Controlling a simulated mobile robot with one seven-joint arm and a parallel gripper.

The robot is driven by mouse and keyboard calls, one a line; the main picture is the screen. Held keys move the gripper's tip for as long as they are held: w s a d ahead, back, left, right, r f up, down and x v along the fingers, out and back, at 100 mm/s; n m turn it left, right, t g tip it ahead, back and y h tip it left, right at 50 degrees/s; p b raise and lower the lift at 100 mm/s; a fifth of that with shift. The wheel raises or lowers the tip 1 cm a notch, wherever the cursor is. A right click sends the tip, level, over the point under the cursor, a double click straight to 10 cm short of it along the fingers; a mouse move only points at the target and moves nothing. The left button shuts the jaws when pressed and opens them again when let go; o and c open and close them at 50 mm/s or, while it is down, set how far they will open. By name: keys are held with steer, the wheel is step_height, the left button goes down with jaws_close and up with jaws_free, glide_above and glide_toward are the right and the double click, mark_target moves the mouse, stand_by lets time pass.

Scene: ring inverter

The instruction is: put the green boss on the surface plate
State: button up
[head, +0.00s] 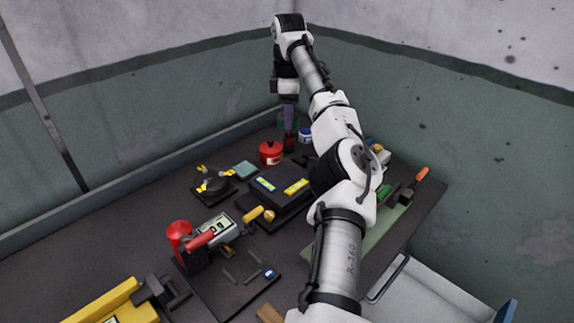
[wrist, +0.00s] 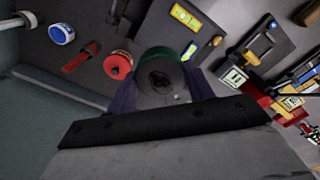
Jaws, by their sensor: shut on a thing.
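The green boss (wrist: 160,72) is round, with a dark grey end face and a green rim, and sits between the fingers of my gripper (wrist: 162,98) in the wrist view. In the head view my gripper (head: 289,117) points down at the far end of the bench, with a bit of green showing beside its purple fingers. It is shut on the boss. I cannot tell for sure which flat piece is the surface plate. A flat black block with yellow labels (head: 270,184) lies mid-bench, and a small teal square (head: 246,170) lies left of it.
A red pot (head: 271,153) and a blue-and-white tin (head: 305,136) stand near my gripper. A black fixture with yellow tips (head: 213,181) is to the left. A meter (head: 217,227) and a red-topped thing (head: 180,232) are nearer. My arm crosses above the bench's right part.

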step_height(320, 180, down, 11)
steer(key=shift+r+p, duration=0.1)
steer(key=shift+p, duration=0.2)
steer(key=shift+f+p, duration=0.65)
steer(key=shift+f, duration=1.9)
steer(key=shift+f, duration=0.1)
steer(key=o, duration=1.4)
step_height(320, 180, up, 12)
steer(key=shift+r+b, duration=0.1)
steer(key=shift+b, duration=0.8)
